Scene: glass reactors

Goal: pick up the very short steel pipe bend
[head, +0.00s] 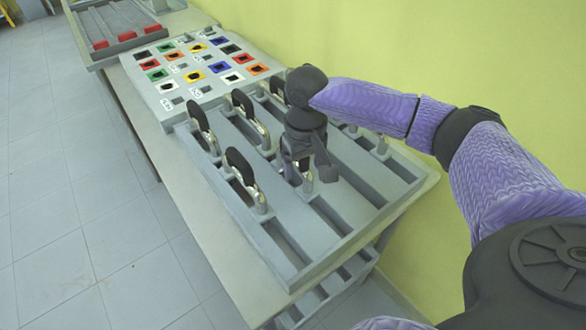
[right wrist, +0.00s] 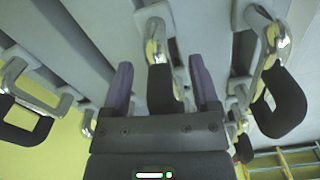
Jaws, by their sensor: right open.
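Several steel pipe bends with black grips stand in the grey slotted rack (head: 345,210). Three show clearly in the head view: a left one (head: 203,127), a middle one (head: 247,113) and a front one (head: 243,172). I cannot tell which is the very short one. My right gripper (head: 305,168) points down over the rack, open. In the right wrist view, a black-gripped pipe bend (right wrist: 160,88) lies between the spread purple fingers of the gripper (right wrist: 160,65), with visible gaps on both sides. In the head view my gripper mostly hides this bend. My left gripper is out of view.
A board with coloured squares (head: 200,65) lies behind the rack, and a tray with red blocks (head: 115,35) stands farther back. Other pipe bends (right wrist: 278,95) flank the gripper. The yellow wall (head: 460,60) runs along the right side of the table.

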